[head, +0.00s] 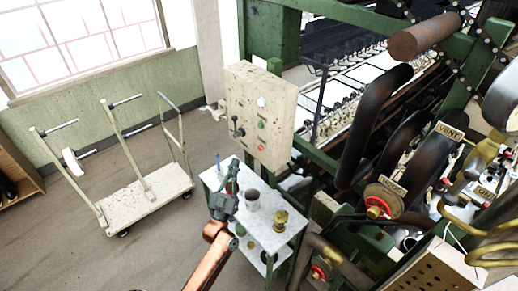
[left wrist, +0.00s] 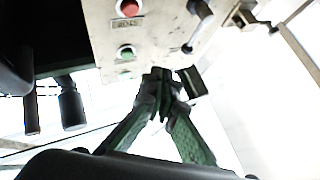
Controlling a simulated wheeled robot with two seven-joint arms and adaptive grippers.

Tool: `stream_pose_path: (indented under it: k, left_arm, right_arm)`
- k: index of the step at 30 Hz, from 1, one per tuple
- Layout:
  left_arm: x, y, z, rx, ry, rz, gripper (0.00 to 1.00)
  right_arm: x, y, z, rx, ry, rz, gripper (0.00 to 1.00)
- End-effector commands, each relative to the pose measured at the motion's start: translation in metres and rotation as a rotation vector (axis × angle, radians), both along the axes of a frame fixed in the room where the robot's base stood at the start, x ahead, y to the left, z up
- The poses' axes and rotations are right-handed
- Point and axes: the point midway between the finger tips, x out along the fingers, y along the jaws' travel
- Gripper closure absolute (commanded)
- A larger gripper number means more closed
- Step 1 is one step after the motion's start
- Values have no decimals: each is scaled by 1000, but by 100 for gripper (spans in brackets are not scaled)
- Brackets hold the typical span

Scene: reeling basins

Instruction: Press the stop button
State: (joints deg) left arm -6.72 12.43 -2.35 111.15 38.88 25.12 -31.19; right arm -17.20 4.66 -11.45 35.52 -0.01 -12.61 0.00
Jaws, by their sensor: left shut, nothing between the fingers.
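A cream control box (head: 245,95) stands in the middle of the head view. Its red button (head: 262,148) sits lowest, under a green button (head: 261,125) and a paler one (head: 262,102). The left wrist view shows the red button (left wrist: 129,8) at the top edge, with a small unreadable plate beside it, and a green button (left wrist: 126,52). My left gripper (head: 233,168) is shut and empty, below and left of the red button in the head view. Its closed fingertips (left wrist: 162,80) appear apart from the red button in the wrist view. My right gripper is out of view.
A white side table (head: 270,235) under the box carries a dark cup (head: 253,199) and a brass piece (head: 280,220). Black levers (head: 237,127) stick out of the box's left part. Green machinery fills the right. A white trolley (head: 150,195) stands left on open floor.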

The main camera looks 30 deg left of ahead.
Motion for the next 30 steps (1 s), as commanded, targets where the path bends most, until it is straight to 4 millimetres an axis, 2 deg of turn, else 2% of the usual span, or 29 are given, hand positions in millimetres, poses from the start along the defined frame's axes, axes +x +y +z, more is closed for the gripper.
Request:
stream_pose_path:
  k: [18,24,30]
  left_arm:
    - [68,-29,-1,-2,1,-1,100]
    - [77,-32,0,0,1,-1,100]
    - [79,-33,0,0,1,-1,100]
  right_arm:
    - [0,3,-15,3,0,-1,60]
    - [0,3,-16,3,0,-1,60]
    - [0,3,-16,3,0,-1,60]
